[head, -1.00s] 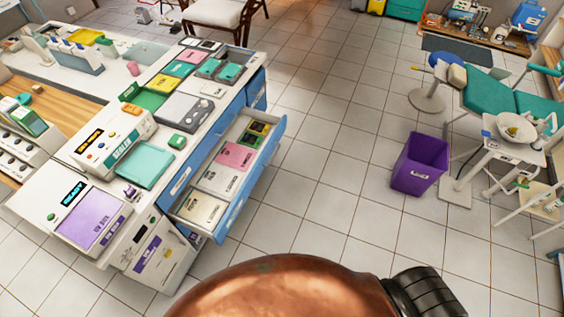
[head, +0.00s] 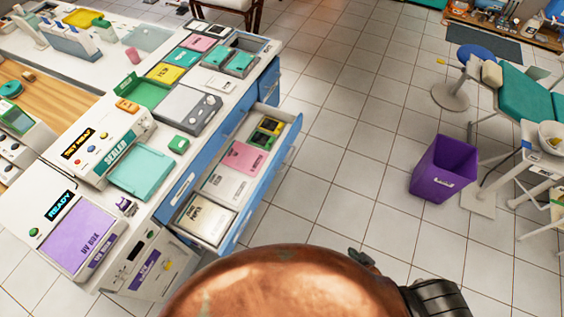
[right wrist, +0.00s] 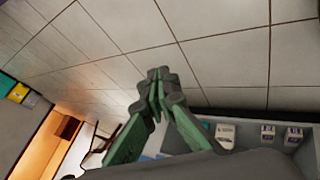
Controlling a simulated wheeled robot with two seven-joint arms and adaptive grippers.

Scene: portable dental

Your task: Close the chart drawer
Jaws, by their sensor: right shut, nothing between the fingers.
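The chart drawer (head: 278,165) is pulled out from the blue-fronted side of the white counter in the head view. Its blue front panel stands clear of the cabinet on the right. Inside lie pale folders, a pink folder and small yellow and green items. My right gripper (right wrist: 158,88) shows in the right wrist view with its green fingers together and nothing between them. The fingers are over tiled floor in that view, and I see no contact with the drawer. My left gripper is not in view.
The counter (head: 215,85) holds a sealer (head: 98,145), a UV box (head: 72,232) and coloured trays. A purple bin (head: 443,168) and a dental chair stand to the right. Tiled floor between drawer and bin is clear. A grey bin with small boxes (right wrist: 268,135) shows in the wrist view.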

